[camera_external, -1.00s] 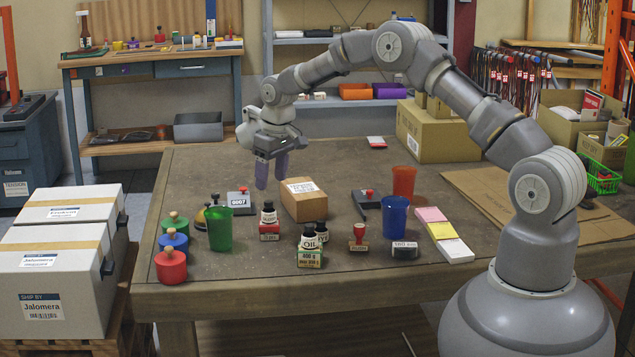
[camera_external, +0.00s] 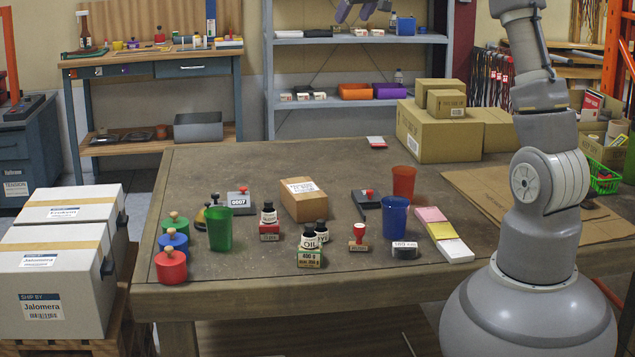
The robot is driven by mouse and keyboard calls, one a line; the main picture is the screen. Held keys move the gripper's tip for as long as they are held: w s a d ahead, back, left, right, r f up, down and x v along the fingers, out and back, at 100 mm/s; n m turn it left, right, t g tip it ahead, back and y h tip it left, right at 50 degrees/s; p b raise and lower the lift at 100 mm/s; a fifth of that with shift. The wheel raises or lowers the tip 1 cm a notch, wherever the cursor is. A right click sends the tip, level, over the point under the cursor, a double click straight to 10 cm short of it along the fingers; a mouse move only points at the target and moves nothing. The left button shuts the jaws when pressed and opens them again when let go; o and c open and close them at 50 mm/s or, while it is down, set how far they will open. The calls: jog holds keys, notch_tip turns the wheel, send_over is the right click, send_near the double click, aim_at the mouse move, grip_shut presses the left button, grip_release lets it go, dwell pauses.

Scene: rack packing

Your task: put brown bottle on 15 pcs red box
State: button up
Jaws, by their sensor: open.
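A brown bottle (camera_external: 84,30) with a white label stands upright on the small workbench at the back left. No box is readable as the 15 pcs red box. Small white boxes with coloured marks (camera_external: 303,96) sit on the back shelf, and a small white-and-red box (camera_external: 376,142) lies at the far edge of the main table; their print is too small to read. My gripper (camera_external: 344,12) shows only in part at the top edge, in front of the upper shelf. It is open, with nothing seen in it, far right of the bottle.
The main table (camera_external: 190,300) holds stamps, small black-capped bottles, a green cup (camera_external: 219,230), a blue cup (camera_external: 395,217), a red cup (camera_external: 403,182) and a cardboard box (camera_external: 303,199). Larger cartons (camera_external: 437,135) stand at the back right. The table's back left is clear.

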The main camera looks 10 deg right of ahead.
jog(key=s+d+r+m+t+h, duration=0.1)
jog(key=s+d+r+t, duration=0.1)
jog(key=s+d+r, duration=0.3)
jog(key=s+d+r+m+t+h, duration=0.1)
jog(key=s+d+r+m+t, duration=0.1)
jog(key=s+d+r, duration=0.4)
jog(key=s+d+r+m+t, duration=0.1)
jog(key=s+d+r+t, duration=0.2)
jog(key=s+d+r, duration=0.3)
jog(key=d+r, duration=0.4)
jog(key=r, duration=0.5)
jog(key=shift+d+r+m+h, duration=0.15)
jog(key=shift+r+m+h, duration=0.1)
jog(key=shift+m+h, duration=0.15)
jog(key=shift+w, duration=0.1)
jog(key=shift+f+b, duration=0.35)
